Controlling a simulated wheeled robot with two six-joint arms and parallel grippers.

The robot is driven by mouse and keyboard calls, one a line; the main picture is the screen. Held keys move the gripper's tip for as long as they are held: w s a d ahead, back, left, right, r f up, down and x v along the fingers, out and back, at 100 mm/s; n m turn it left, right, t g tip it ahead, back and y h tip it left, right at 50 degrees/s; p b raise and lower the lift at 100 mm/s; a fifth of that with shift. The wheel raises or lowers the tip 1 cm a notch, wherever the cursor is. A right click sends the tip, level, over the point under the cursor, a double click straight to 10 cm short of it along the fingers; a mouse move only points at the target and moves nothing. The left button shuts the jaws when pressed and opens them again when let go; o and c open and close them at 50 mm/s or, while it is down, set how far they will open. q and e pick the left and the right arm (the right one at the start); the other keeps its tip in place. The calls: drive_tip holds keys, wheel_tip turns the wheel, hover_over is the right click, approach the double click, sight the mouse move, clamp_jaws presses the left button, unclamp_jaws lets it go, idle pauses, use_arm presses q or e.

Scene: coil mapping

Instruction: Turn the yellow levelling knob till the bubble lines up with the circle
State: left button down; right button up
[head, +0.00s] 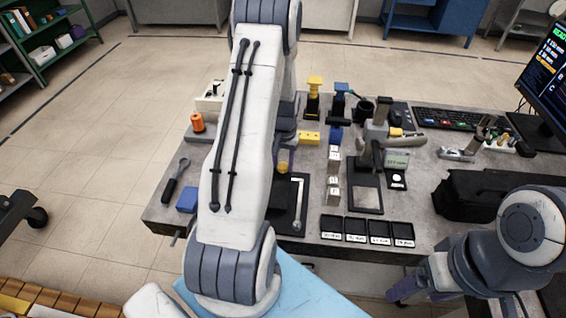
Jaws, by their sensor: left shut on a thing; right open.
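My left arm rises through the middle of the head view and bends down to the table. My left gripper (284,158) is partly hidden behind my own arm link. It is shut on what looks like the yellow levelling knob (283,168), a small round yellow piece beside a dark plate (289,219) with a pale bar on it. The bubble and the circle cannot be made out. My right gripper (402,290) is open and empty at the lower right, in front of the table's near edge and away from the knob.
Right of the knob stand white labelled blocks (333,180), a grey instrument with a display (397,160) and black labelled trays (368,231). A yellow block (308,138) lies behind. A black bag (488,203) sits at right. A wrench-like tool (175,180) lies at left.

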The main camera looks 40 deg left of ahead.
sight(285, 165)
use_arm(q)
drive_tip(key=shift+s+d+f+m, duration=0.1)
drive_tip(key=shift+f+m, duration=0.1)
drive_tip(key=shift+m, duration=0.2)
drive_tip(key=shift+c, duration=1.9)
unclamp_jaws()
drive_tip(key=shift+r, duration=0.1)
drive_tip(key=shift+r, duration=0.25)
wheel_tip(285, 165, up, 10)
drive_tip(key=b, duration=0.1)
drive_tip(key=shift+w+b, duration=0.25)
drive_tip(key=shift+b, duration=0.05)
drive_tip(key=shift+d, duration=0.1)
